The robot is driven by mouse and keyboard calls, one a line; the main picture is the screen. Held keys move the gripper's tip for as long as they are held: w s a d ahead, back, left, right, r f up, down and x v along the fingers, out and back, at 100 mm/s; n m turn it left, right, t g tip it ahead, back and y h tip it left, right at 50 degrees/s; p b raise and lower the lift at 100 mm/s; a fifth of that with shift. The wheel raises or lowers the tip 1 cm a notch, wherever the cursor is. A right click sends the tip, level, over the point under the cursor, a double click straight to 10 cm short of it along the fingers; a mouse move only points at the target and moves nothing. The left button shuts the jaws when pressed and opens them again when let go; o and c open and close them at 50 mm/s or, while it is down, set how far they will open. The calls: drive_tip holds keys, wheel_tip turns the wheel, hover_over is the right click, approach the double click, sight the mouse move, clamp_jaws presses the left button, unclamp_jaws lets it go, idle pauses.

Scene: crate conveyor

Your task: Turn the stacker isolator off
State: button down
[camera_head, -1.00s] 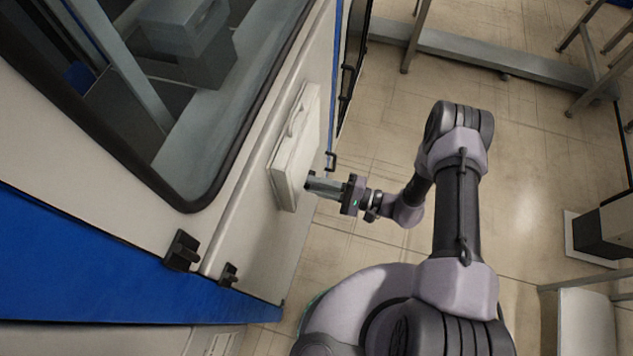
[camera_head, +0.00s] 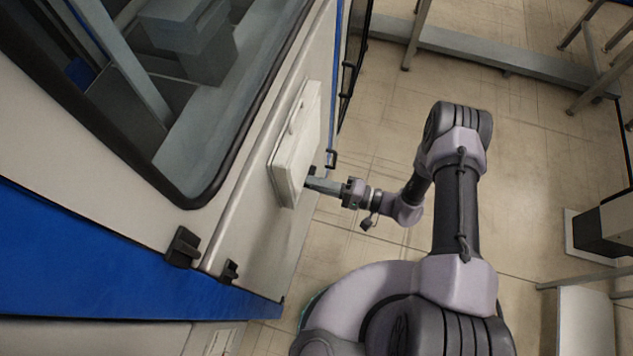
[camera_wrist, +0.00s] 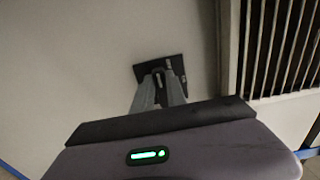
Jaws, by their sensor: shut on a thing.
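The isolator shows in the wrist view as a dark square plate (camera_wrist: 177,63) on a pale panel, with a small handle at its middle. My gripper (camera_wrist: 158,80) has both fingers closed around that handle, which the fingertips partly hide. A pale mark shows on the plate by the fingers. In the head view my gripper (camera_head: 311,183) reaches left to the machine's side, just beside a white box. The isolator is mostly hidden there, and the handle's exact angle cannot be told.
The white box (camera_head: 296,150) stands out from the machine panel beside a large dark window (camera_head: 215,150). A black pull handle (camera_head: 331,158) is just beyond my gripper. The wrist view shows a barred grille (camera_wrist: 280,45) at the right. Open floor lies right of the machine.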

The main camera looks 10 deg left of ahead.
drive_tip(key=c, duration=1.3)
unclamp_jaws()
drive_tip(key=shift+c, duration=0.2)
drive_tip(key=s+d+p, duration=0.1)
drive_tip(key=d+p, duration=0.1)
drive_tip(key=d, duration=1.5)
drive_tip(key=shift+s+d+p, duration=0.2)
drive_tip(key=shift+p, duration=0.15)
